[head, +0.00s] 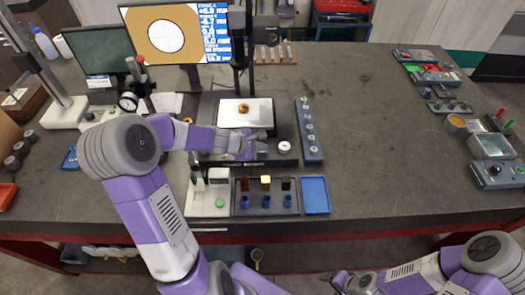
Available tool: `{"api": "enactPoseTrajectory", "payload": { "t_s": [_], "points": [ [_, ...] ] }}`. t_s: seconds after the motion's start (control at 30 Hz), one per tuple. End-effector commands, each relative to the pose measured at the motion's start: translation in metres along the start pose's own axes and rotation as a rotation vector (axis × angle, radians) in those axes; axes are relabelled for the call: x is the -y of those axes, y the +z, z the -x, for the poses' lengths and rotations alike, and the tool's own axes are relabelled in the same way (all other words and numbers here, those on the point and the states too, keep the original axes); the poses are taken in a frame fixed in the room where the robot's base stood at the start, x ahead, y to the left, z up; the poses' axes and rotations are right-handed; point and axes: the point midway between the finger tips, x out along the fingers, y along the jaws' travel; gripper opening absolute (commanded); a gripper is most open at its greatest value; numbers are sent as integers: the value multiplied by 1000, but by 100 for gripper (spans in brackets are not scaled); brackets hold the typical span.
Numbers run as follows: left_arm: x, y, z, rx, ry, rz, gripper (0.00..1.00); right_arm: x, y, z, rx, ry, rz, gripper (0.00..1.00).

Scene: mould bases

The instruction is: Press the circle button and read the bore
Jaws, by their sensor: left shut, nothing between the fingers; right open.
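A measuring microscope with a black base (205,112) stands at the middle of the table. A small brass ring (243,107) lies on its pale stage plate (262,112). The monitor (174,36) behind shows a white disc on an orange field and a blue column of text headed STAGE A, its figures too small to read. My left gripper (264,147) is shut and empty, low over the front of the base, left of a white round knob (285,146). The circle button cannot be made out; the gripper covers part of the base front. My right gripper (338,282) is open at the bottom edge, away from the table.
In front stand a tray (238,211) of small blocks and blue parts, a blue tray (315,195) and a white fixture with a green button (219,203). A blue rack (309,130) of pegs lies right of the base. The table's right middle is clear.

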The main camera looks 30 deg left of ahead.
Motion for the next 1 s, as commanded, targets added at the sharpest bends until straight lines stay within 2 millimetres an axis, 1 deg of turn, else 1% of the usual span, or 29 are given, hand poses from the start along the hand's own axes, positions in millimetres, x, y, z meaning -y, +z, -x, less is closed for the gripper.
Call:
{"api": "enactPoseTrajectory", "payload": {
  "t_s": [0.03,0.2,0.57,0.67,1.0],
  "points": [
    [-2,2,3,0,0,-1,0,1,0,4,0,0,0,67],
    [-6,7,8,1,0,-1,0,4,0,9,0,0,0,67],
    [-7,7,9,1,0,-1,0,4,0,10,0,0,0,67],
    [-10,10,14,1,1,-2,0,6,1,16,0,0,0,67],
    [-28,28,38,1,1,-2,0,17,2,45,0,0,0,67]
  ]
}}
